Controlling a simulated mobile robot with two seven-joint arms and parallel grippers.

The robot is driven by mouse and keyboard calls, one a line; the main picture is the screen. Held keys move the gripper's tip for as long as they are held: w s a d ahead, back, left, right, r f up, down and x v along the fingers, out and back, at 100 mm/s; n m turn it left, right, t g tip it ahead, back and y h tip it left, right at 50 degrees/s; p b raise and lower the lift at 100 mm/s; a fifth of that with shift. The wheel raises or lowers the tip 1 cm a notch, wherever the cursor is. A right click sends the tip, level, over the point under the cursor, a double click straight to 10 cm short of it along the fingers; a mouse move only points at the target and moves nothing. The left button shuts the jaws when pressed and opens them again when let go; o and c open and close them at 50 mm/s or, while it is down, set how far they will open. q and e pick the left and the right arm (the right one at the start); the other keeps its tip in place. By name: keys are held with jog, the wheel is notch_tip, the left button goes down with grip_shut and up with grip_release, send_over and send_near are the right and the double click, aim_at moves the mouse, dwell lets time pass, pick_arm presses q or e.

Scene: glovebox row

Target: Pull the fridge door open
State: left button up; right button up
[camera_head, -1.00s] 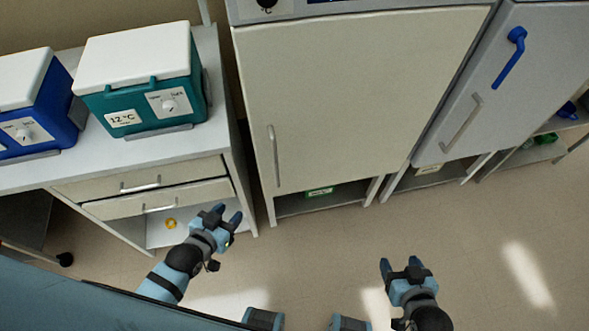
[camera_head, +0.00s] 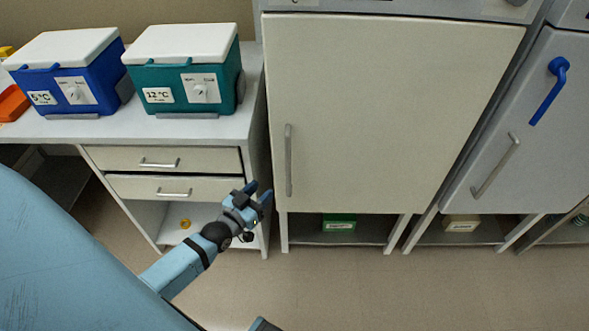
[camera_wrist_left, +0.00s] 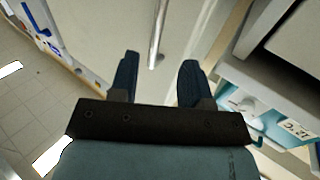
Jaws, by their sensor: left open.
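The fridge door (camera_head: 390,110) is a large cream panel in the middle of the head view and looks shut. Its upright metal handle (camera_head: 288,160) is near the door's left edge. My left gripper (camera_head: 260,191) is open and empty, just left of and below the handle's lower end. In the left wrist view the handle (camera_wrist_left: 158,35) lies ahead of the open left gripper (camera_wrist_left: 160,64), in line with the gap between the fingers. The fingers look apart from the handle. My right gripper is not in view.
A counter (camera_head: 40,132) with two drawers stands left of the fridge, close to my left gripper. It bears a blue cooler (camera_head: 75,82) and a teal cooler (camera_head: 190,80). A grey cabinet (camera_head: 550,150) with a blue hook stands at right. The floor (camera_head: 400,285) in front is clear.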

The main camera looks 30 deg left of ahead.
aim_at(288, 164)
pick_arm(q)
jog(key=w, duration=1.3)
jog(key=shift+d, duration=0.2)
grip_shut()
